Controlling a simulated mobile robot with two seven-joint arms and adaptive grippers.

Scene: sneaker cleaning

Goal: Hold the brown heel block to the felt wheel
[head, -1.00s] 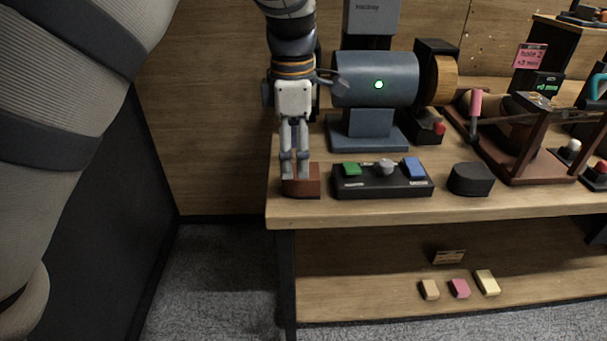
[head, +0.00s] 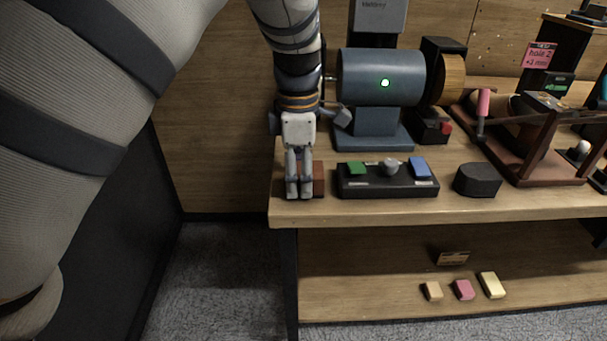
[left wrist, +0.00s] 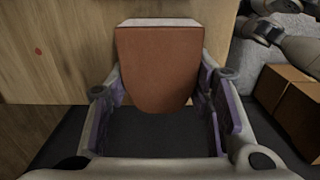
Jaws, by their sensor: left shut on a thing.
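The brown heel block (head: 318,179) sits at the front left corner of the workbench, partly hidden behind my left gripper (head: 299,192). In the left wrist view the block (left wrist: 160,65) stands between the two fingers of the left gripper (left wrist: 157,97), with its rounded end toward me. The left gripper is shut on it. A blue bench motor (head: 383,80) with a green light stands behind. A tan round wheel (head: 451,80) is on its right end; I cannot tell if it is felt. Its left end is mostly hidden by my arm. My right gripper is not in view.
A black box with green, grey and blue parts (head: 387,189) stands close right of the block, then a black block (head: 478,180). A wooden-framed device (head: 530,170) is further right. Several small bars (head: 463,290) lie on the lower shelf.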

